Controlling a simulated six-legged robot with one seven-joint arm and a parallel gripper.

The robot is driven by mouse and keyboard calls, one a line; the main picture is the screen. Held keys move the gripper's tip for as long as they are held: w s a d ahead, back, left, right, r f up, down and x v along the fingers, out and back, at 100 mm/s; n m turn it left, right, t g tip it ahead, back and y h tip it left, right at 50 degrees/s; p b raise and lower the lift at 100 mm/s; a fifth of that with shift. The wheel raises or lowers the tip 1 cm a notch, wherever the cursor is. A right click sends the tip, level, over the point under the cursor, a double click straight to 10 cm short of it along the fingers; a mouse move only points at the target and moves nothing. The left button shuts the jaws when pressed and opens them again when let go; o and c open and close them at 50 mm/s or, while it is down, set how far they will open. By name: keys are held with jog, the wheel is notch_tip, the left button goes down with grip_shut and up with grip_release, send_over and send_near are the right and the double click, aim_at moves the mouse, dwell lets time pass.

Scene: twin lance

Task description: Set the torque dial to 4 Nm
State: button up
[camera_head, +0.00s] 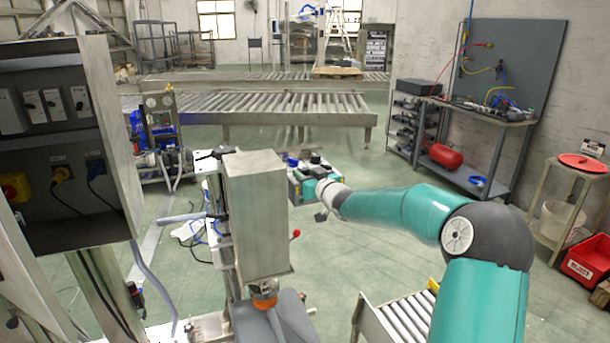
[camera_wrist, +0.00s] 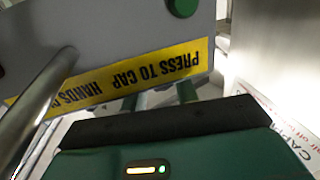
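I cannot make out a torque dial or a 4 Nm mark in either view. In the head view, my arm reaches left to a capping machine with a tall metal housing (camera_head: 258,210). My gripper (camera_head: 321,214) is small there and partly hidden by my own wrist. A small box with dark knobs (camera_head: 315,158) is just beyond it. In the wrist view, a grey panel (camera_wrist: 110,40) carries an upside-down yellow label (camera_wrist: 150,72) reading "PRESS TO CAP HANDS", cut off, and a green button (camera_wrist: 182,5). My fingertips are not clear, so I cannot tell their opening.
A metal bar (camera_wrist: 38,108) crosses the wrist view's left side. A white placard (camera_wrist: 285,125) is at right. In the head view, an open electrical cabinet (camera_head: 110,110) stands left, a short roller conveyor (camera_head: 395,318) below my arm, and a workbench (camera_head: 480,115) right.

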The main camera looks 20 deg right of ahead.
jog(key=c, duration=0.4)
jog(key=shift+o, duration=0.2)
jog(key=shift+a+h, duration=0.2)
jog(key=shift+h, duration=0.1)
jog(key=shift+a+m+h, duration=0.25)
jog(key=shift+m+h, duration=0.95)
jog(key=shift+h, duration=0.4)
jog(key=shift+m+h, duration=0.6)
jog(key=shift+h, duration=0.4)
jog(key=shift+m+h, duration=0.4)
jog(key=shift+h, duration=0.2)
jog(key=shift+d, duration=0.1)
